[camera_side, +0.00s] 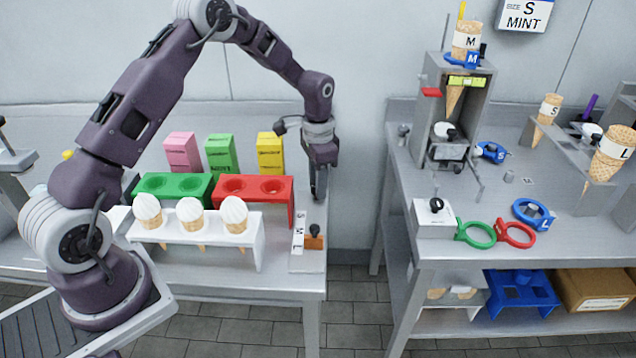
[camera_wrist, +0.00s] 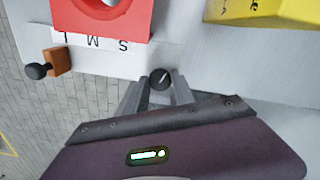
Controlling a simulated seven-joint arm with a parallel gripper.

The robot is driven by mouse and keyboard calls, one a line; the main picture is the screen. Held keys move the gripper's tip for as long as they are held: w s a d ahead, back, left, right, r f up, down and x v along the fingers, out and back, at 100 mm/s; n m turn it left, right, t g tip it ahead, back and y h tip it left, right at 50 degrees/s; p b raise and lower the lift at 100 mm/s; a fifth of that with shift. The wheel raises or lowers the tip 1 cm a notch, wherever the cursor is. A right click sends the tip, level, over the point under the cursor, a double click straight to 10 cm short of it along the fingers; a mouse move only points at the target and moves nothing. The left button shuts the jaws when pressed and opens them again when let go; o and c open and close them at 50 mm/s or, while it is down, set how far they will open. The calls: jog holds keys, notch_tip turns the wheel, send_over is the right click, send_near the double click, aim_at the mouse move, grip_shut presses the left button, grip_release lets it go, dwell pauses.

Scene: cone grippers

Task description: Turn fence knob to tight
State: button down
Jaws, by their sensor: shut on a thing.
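A round black knob (camera_wrist: 160,79) with a thin white pointer line sits between the tips of my gripper (camera_wrist: 160,92) in the wrist view. The line slants up and to the right. I take this as the fence knob; no tight mark is readable. My gripper (camera_side: 319,195) is shut on it, pointing straight down at the right end of the left bench, and hides it in the side view. The white S, M, L scale plate (camera_side: 300,262) carries an orange block (camera_side: 314,243) with a black ball handle (camera_side: 314,231) near L; the block also shows in the wrist view (camera_wrist: 58,62).
A red two-hole holder (camera_side: 282,207) stands close left of my gripper, with a white rack (camera_side: 250,228) of cones before it. A yellow carton (camera_side: 270,150) stands behind. A floor gap separates the right bench (camera_side: 470,200).

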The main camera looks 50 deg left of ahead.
jog(key=shift+r+m, duration=0.1)
jog(key=shift+m, duration=0.5)
jog(key=c, duration=1.1)
grip_release()
jog(key=shift+o, duration=0.2)
notch_tip(320, 180, up, 7)
jog(key=shift+r, duration=0.1)
